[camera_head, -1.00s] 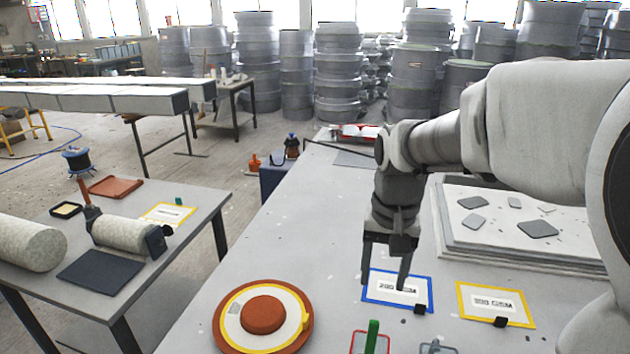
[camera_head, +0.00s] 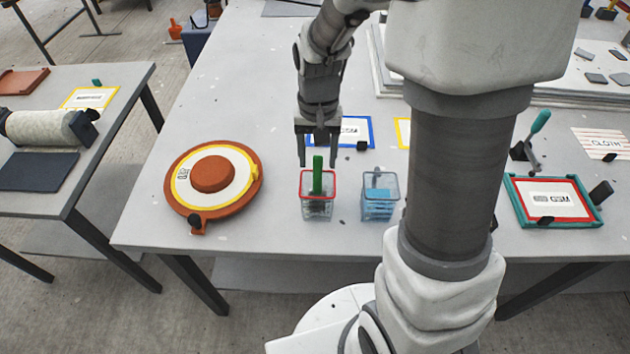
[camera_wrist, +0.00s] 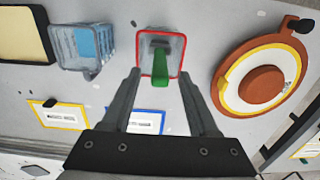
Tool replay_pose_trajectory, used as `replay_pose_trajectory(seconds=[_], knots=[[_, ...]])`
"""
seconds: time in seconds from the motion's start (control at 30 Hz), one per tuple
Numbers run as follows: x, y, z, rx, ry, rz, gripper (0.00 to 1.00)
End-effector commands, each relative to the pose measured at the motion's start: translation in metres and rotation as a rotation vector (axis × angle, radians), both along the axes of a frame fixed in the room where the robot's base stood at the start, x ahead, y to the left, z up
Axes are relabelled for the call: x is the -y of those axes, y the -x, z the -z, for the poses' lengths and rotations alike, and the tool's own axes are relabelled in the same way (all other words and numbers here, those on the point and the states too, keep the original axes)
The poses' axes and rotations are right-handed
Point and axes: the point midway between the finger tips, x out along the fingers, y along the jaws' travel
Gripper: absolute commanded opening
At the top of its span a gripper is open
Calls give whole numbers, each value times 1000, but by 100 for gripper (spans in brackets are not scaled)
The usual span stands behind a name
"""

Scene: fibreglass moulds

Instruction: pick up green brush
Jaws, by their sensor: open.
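The green brush (camera_head: 317,174) stands handle up in a clear, red-rimmed container (camera_head: 328,204) near the table's front edge. Its lower end shows dark through the container wall. My gripper (camera_head: 318,164) is open and points down above the container, with its fingertips around the height of the handle's top. In the wrist view the green handle (camera_wrist: 162,95) shows between the two fingers of my gripper (camera_wrist: 161,80), nearer the right one. Contact between fingers and handle cannot be made out.
A clear container with blue contents (camera_head: 379,203) stands just right. An orange round mould (camera_head: 240,200) lies left. Blue-framed (camera_head: 371,133) and yellow-framed cards (camera_head: 403,133) lie behind. A teal-and-red frame (camera_head: 513,200) sits right. The table is clear between mould and red-rimmed container.

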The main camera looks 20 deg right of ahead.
Motion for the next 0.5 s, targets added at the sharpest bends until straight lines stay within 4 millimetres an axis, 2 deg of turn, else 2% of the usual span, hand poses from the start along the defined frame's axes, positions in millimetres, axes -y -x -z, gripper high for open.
replay_pose_trajectory(seconds=[0.23, 0.37, 0.5], knots=[[-1, 6, 38, -6, 0, -1, 60], [-1, 6, 47, -3, 0, -1, 60], [-1, 5, 48, -2, -1, -1, 60]])
